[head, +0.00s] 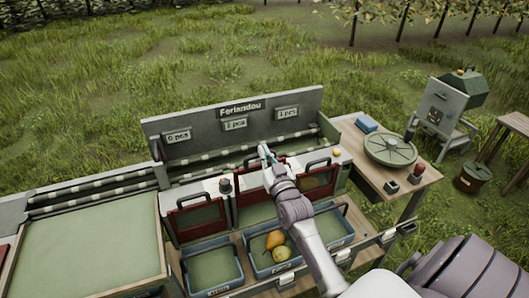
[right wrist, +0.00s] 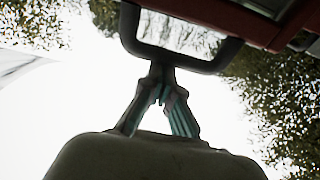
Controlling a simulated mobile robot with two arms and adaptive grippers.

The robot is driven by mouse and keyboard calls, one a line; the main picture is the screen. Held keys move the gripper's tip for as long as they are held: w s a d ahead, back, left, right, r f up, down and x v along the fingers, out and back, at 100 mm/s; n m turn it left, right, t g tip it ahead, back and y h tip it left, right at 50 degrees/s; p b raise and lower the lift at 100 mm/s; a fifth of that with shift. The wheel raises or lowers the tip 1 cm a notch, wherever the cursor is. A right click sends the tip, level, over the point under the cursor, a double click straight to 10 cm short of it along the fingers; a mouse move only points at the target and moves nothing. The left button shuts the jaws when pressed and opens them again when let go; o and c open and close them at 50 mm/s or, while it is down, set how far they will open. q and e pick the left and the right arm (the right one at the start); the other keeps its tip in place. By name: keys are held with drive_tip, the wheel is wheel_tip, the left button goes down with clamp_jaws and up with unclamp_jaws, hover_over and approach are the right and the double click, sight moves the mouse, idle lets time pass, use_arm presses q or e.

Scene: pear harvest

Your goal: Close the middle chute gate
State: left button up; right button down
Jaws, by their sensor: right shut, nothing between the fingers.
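The middle chute gate (head: 252,197) is a red-brown panel with a black loop handle, under the sign reading "2 pcs". A greenish area shows below the panel; my arm hides part of the gate. My right gripper (head: 268,157) is at the middle gate's handle, shut and empty. In the right wrist view its closed fingertips (right wrist: 160,88) meet at the lower bar of a dark loop handle (right wrist: 180,60); whether they touch it I cannot tell. My left gripper is not in view.
The left gate (head: 199,216) and right gate (head: 319,181) flank the middle one. Below, a blue crate (head: 213,267) looks empty, and another blue crate (head: 333,231) holds pears. A side table (head: 365,160) with a round green lid (head: 391,150) stands to the right.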

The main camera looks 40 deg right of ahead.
wheel_tip(320, 180, down, 11)
drive_tip(key=b, duration=0.7)
drive_tip(key=shift+s+a, duration=0.1)
wheel_tip(320, 180, up, 5)
drive_tip(key=w+p, duration=0.1)
drive_tip(key=p, duration=0.3)
drive_tip(key=b+v, duration=0.3)
drive_tip(key=v, duration=0.7)
drive_tip(key=shift+d, duration=0.2)
